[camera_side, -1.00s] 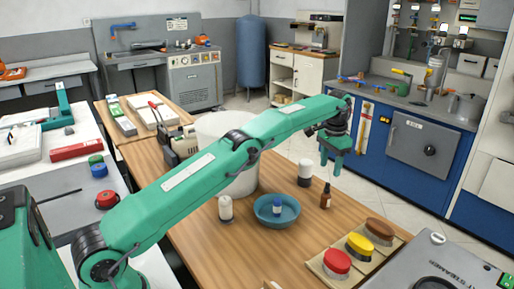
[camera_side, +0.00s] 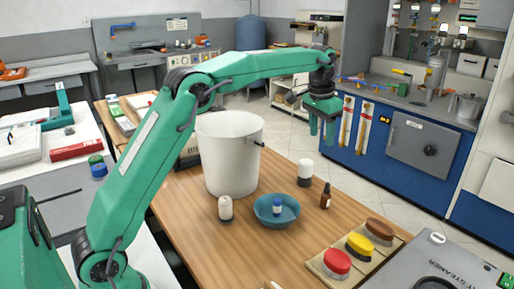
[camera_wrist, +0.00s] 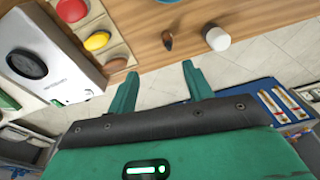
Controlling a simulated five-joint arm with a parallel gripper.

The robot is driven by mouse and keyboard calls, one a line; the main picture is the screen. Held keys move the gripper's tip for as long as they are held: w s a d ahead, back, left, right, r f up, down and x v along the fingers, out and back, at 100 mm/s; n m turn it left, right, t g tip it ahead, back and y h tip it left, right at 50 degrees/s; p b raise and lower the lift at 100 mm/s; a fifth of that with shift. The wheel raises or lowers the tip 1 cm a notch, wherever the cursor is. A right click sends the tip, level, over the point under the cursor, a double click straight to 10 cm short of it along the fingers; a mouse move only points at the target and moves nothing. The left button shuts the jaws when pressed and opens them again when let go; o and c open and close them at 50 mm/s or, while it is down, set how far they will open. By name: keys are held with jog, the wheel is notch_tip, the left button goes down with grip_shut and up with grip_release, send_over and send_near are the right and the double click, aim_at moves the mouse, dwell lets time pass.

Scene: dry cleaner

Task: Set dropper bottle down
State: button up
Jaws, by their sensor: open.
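The dropper bottle (camera_side: 325,196), small and brown with a dark top, stands upright on the wooden table, right of the blue bowl. In the wrist view it shows near the top middle as a small brown shape (camera_wrist: 168,41). My gripper (camera_side: 321,138) is open and empty, well above the bottle and clear of it. Its two green fingers, apart with nothing between them, also show in the wrist view (camera_wrist: 160,70).
A blue bowl (camera_side: 262,217) holds a small blue-capped bottle (camera_side: 277,208). White-topped containers (camera_side: 305,168) (camera_side: 225,207) and a large white bucket (camera_side: 228,158) stand nearby.

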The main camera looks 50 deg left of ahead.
jog(key=s+d+r+t, duration=0.1)
jog(key=s+r, duration=0.2)
jog(key=s, duration=0.7)
jog(key=s+r+t, duration=0.1)
jog(key=s+r, duration=0.2)
jog(key=s, duration=0.6)
jog(key=s+f+t, duration=0.1)
jog(key=s+f, duration=0.3)
jog(key=s, duration=0.4)
jog(key=s+f+n+t, duration=0.1)
jog(key=s+f, duration=0.3)
jog(key=s, duration=0.5)
jog(key=shift+d+f+n, duration=0.3)
jog(key=shift+d+f, duration=0.05)
jog(key=shift+d, duration=0.1)
